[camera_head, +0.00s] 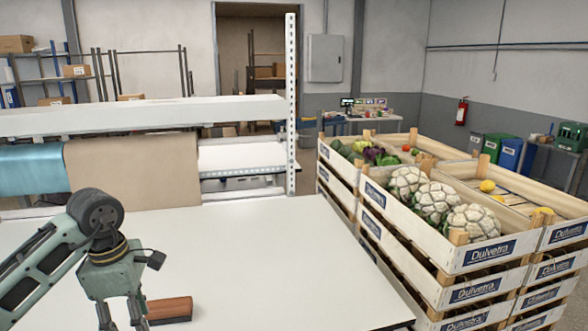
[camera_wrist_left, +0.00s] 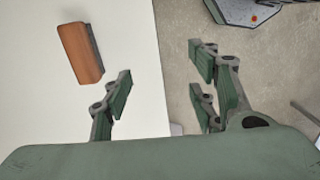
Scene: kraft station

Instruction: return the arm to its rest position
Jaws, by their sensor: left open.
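My left gripper (camera_head: 122,313) is at the lower left of the head view, over the near part of the white table (camera_head: 270,260). Its fingers point down and are spread apart, with nothing between them. In the left wrist view the open left gripper (camera_wrist_left: 160,88) hangs over the table's edge, with floor under part of it. A brown block with a dark side (camera_head: 169,309) lies on the table just right of the gripper, apart from it. The block also shows in the left wrist view (camera_wrist_left: 79,52). My right gripper is in neither view.
Stacked wooden crates (camera_head: 478,257) with cauliflowers (camera_head: 437,201) and other vegetables stand right of the table. A shelf (camera_head: 150,112) on a perforated post (camera_head: 291,100) spans the table's back, with a brown paper roll (camera_head: 130,170) below. The table's middle is clear.

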